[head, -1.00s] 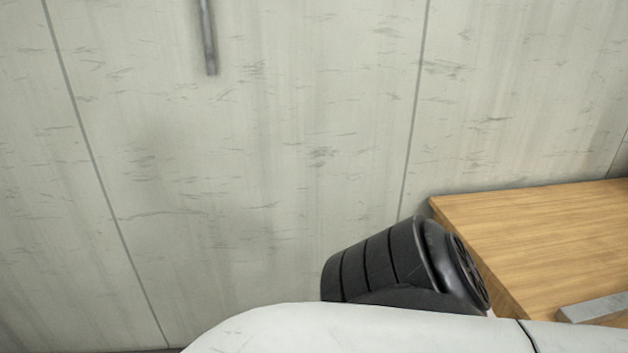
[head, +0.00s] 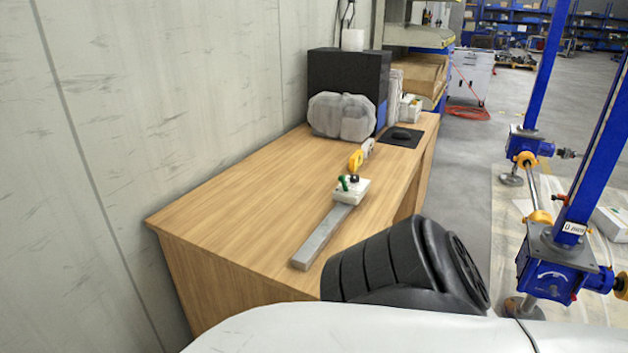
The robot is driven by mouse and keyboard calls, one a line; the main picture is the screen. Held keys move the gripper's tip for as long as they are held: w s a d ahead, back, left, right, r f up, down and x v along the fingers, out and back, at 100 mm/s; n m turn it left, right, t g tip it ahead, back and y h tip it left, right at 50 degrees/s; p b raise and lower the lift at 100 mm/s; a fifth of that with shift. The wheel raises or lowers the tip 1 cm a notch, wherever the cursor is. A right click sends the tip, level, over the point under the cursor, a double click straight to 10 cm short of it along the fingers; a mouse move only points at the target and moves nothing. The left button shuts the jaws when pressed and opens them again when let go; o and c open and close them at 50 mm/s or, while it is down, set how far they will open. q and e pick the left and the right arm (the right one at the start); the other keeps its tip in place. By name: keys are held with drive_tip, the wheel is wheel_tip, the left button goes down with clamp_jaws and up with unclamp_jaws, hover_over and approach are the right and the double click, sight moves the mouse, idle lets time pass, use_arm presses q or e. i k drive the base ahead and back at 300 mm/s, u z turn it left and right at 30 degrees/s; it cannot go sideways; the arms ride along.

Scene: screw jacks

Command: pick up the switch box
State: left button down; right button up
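The switch box (head: 352,190) is a small white box with green and dark knobs on top. In the head view it sits on the wooden table, at the far end of a grey metal bar (head: 322,237). A yellow part (head: 355,160) stands just behind it. Neither of my grippers shows in the head view. A black jointed part and a white cover at the bottom are mine; they are apart from the switch box in the picture.
The wooden table (head: 230,208) runs along a pale wall; its near left top is bare. A black box (head: 345,78), a grey lumpy bundle (head: 342,117) and a black mouse pad (head: 400,137) are at its far end. Blue screw jacks (head: 553,262) stand on the right.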

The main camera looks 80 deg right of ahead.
sight(307, 253)
drive_tip(key=i, duration=2.05)
drive_tip(key=z, duration=3.1)
